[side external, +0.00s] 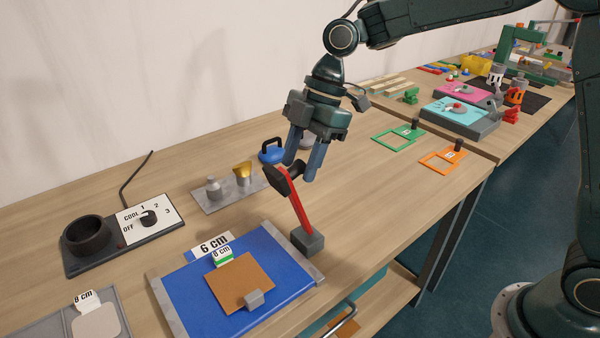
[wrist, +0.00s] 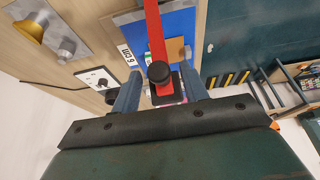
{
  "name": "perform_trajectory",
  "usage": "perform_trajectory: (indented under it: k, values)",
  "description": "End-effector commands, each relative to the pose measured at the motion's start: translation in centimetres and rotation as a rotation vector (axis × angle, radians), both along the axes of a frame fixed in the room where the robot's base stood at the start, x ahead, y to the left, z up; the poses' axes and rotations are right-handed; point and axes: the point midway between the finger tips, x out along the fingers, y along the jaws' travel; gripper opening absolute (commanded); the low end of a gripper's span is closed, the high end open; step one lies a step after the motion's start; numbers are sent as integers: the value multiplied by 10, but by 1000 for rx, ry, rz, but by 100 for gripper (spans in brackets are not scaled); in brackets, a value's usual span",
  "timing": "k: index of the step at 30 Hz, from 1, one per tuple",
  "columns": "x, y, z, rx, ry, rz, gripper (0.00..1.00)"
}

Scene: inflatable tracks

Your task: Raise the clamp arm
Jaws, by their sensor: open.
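The clamp arm (side external: 296,205) is a red bar rising at a steep tilt, leaning left, from a grey block (side external: 308,241) at the right edge of a blue board. A black handle (side external: 284,178) is at its upper end. In the wrist view the red bar (wrist: 153,28) runs up the middle, with the round black knob (wrist: 159,73) between my two blue fingers. My gripper (side external: 301,172) is open, pointing down at the handle. Its fingers stand apart on either side of the knob; I cannot tell whether either touches it.
The blue board (side external: 190,290) carries a brown square (side external: 240,281) and a 6 cm label (side external: 213,245). A dial box (side external: 148,217) with a black cup (side external: 87,236) is at the left.

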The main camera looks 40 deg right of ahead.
Motion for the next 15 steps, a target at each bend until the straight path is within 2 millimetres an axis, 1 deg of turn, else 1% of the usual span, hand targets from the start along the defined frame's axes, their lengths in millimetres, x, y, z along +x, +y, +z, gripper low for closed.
perform_trajectory:
  k: [9, 10, 14, 15]
  values:
    - [0, 1, -2, 0, -1, 0, 44]
    - [0, 1, -2, 0, -1, 0, 42]
    - [0, 1, -2, 0, -1, 0, 16]
    - [0, 1, -2, 0, -1, 0, 9]
